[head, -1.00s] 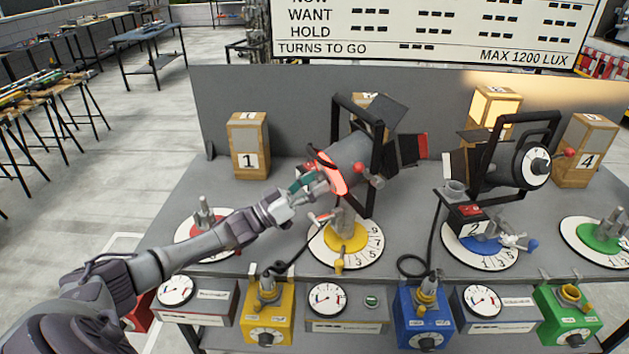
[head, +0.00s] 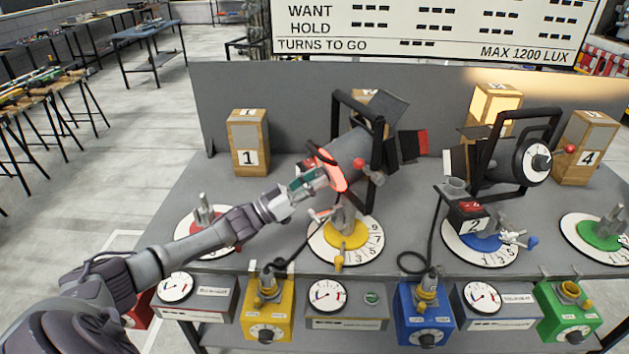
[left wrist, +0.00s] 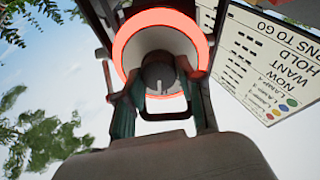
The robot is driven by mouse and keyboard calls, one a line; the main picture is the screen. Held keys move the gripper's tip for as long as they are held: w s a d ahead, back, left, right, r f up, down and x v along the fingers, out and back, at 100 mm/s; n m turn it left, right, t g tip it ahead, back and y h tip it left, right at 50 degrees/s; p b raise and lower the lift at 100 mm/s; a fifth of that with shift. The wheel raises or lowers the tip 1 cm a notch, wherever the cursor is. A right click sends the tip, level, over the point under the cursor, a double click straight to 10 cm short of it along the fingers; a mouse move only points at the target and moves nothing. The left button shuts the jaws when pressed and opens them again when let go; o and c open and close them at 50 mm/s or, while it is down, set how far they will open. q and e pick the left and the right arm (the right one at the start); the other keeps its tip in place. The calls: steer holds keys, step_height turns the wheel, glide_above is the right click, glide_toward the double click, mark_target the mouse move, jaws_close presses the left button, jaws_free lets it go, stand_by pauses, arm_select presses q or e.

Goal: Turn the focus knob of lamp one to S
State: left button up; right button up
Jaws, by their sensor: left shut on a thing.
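Lamp one (head: 348,155) is the grey lamp in a black yoke above the yellow dial, with a glowing red ring on its rear end. In the left wrist view the red ring (left wrist: 127,40) surrounds the grey focus knob (left wrist: 158,72), which has a pale pointer line toward the bottom of the picture. No letters around the knob are readable. My left gripper (head: 318,174) is at the lamp's rear, and its two teal fingers (left wrist: 158,98) close on either side of the knob. Finger contact is partly hidden. My right gripper is not in view.
A second lamp (head: 505,160) stands to the right over a blue dial (head: 460,247). Numbered wooden blocks (head: 247,150) stand at the back of the grey table. A red-tipped lever (head: 360,163) sticks out beside my gripper. Meters and coloured boxes (head: 268,310) line the front.

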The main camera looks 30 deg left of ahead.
arm_select(q)
steer(key=shift+m+g+b, duration=0.3)
steer(key=shift+m+b, duration=1.25)
steer(key=shift+m, duration=2.55)
steer(key=o, duration=1.1)
steer(key=shift+o, duration=0.2)
steer(key=shift+s, duration=0.1)
steer(key=v, duration=1.2)
